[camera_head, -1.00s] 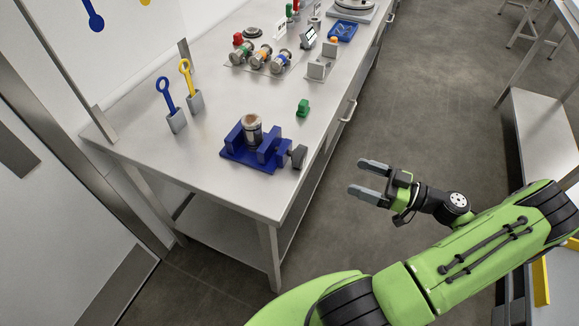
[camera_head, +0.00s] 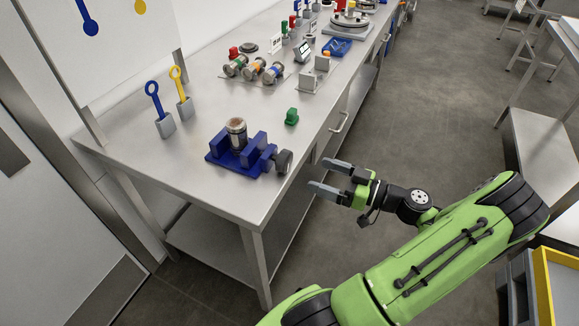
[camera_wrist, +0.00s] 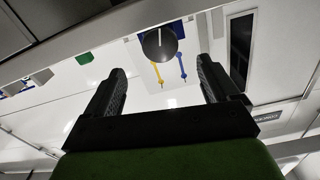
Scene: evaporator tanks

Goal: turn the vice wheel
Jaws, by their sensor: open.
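The blue vice (camera_head: 238,158) stands on the steel table with a metal cylinder (camera_head: 237,133) upright between its jaws. Its dark grey wheel (camera_head: 283,161) is on the vice's right side, near the table's front edge. In the wrist view the round wheel (camera_wrist: 160,43) shows face-on, ahead of and between my fingers, with a pale line on it. My gripper (camera_head: 322,175) is open and empty, off the table's front edge, to the right of the wheel and apart from it. In the wrist view my gripper (camera_wrist: 160,82) shows two spread dark fingers.
A green block (camera_head: 292,116) lies behind the wheel on the table (camera_head: 200,200). Blue and yellow tools stand in grey holders (camera_head: 166,126) at the left. Coloured cylinders (camera_head: 254,69) are farther back.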

